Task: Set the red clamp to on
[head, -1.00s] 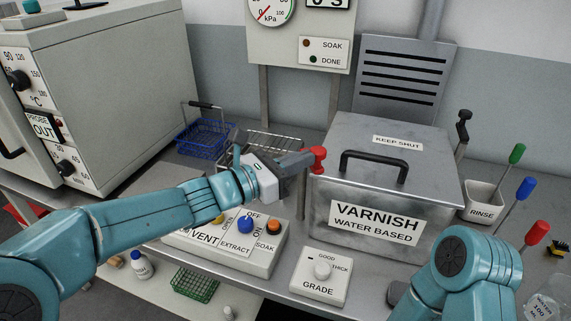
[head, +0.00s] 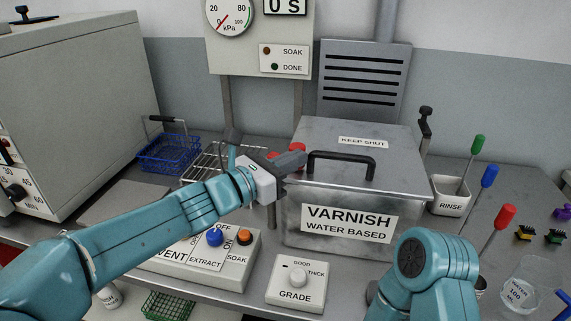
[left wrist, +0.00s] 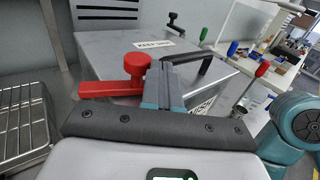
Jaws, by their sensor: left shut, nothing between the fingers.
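The red clamp (head: 298,148) is at the left side of the metal varnish box (head: 365,150), partly hidden behind my left gripper in the head view. In the left wrist view the clamp shows a round red knob (left wrist: 136,64) and a red bar running left. My left gripper (head: 303,159) is shut and empty. In the left wrist view its fingers (left wrist: 164,84) are just right of the red knob, close to it. I cannot tell whether they touch. My right gripper is out of view; only part of my right arm shows.
The box lid has a black handle (head: 341,158). A dark clamp (head: 425,122) stands at the box's right side. A wire rack (head: 212,163) and blue basket (head: 168,152) lie left. The button panel (head: 205,262) and GRADE knob box (head: 296,285) are in front.

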